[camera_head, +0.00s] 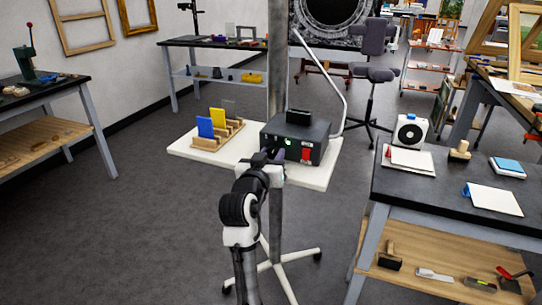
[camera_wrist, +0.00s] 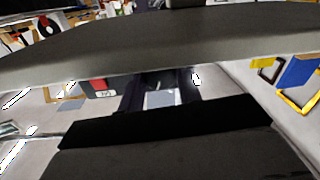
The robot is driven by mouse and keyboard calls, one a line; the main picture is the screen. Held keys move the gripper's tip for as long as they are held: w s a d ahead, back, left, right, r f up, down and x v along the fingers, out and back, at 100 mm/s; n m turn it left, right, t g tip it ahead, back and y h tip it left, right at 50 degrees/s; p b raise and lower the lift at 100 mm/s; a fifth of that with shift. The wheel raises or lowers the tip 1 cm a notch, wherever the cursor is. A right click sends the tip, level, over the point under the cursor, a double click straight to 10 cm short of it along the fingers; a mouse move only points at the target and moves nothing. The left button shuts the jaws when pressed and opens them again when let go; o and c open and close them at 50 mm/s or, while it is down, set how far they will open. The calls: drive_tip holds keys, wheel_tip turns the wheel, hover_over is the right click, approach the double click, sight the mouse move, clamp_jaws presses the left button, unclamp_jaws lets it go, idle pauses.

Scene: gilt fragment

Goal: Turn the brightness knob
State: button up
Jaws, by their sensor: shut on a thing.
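A dark box (camera_head: 310,142) stands on a white stand tray (camera_head: 302,174), with a green light and a red switch on its front. The red switch also shows in the wrist view (camera_wrist: 98,85). My gripper (camera_head: 276,157) reaches the left part of the box's front face, left of the green light. It is shut there on the brightness knob, which is hidden behind the fingers in the head view. In the wrist view, dark finger parts (camera_wrist: 160,84) point at the box front, and large dark parts cover much of the picture. The knob's angle cannot be seen.
A wooden rack (camera_head: 209,141) with blue and yellow plates stands left of the box on the tray. A grey pole (camera_head: 277,60) rises behind the tray, and a bent light rod (camera_head: 336,75) is at its right. A dark workbench (camera_head: 440,207) stands at the right.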

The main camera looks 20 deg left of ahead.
drive_tip(key=shift+f+m+b, duration=0.1)
drive_tip(key=shift+m+b, duration=0.2)
drive_tip(key=shift+b, duration=0.15)
drive_tip(key=shift+c, duration=0.2)
drive_tip(key=shift+f+m+b, duration=0.1)
drive_tip(key=shift+m+b, duration=0.8)
drive_tip(key=shift+b, duration=0.1)
drive_tip(key=shift+m+b, duration=1.6)
drive_tip(key=shift+m, duration=0.2)
drive_tip(key=o, duration=1)
drive_tip(key=shift+s, duration=0.1)
drive_tip(key=s+b, duration=0.1)
drive_tip(key=s, duration=1.2)
drive_tip(key=shift+s+d+b, duration=0.25)
drive_tip(key=shift+s+b, duration=0.1)
drive_tip(key=shift+f, duration=0.1)
